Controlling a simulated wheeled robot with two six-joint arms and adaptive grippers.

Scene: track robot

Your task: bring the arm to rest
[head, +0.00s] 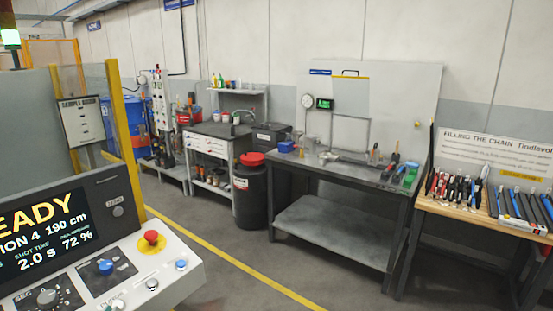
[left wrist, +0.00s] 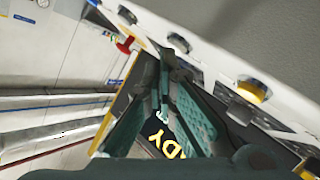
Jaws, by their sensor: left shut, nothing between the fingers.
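My left gripper (left wrist: 165,62) shows in the left wrist view, with dark teal fingers shut and nothing between them. It is in front of a control panel, covering part of its dark display (left wrist: 165,142); I cannot tell whether it touches the panel. Neither arm shows in the head view. There the control console (head: 185,272) stands at lower left, with a lit display (head: 45,235), a red emergency button (head: 151,237) on a yellow base and blue knobs. My right gripper is not in view.
A yellow post (head: 124,150) and grey panel stand behind the console. A metal workbench (head: 335,225), a black bin (head: 250,195) with a red lid and a wooden tool table (head: 465,215) line the wall. The floor between has a yellow line (head: 235,262) and is clear.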

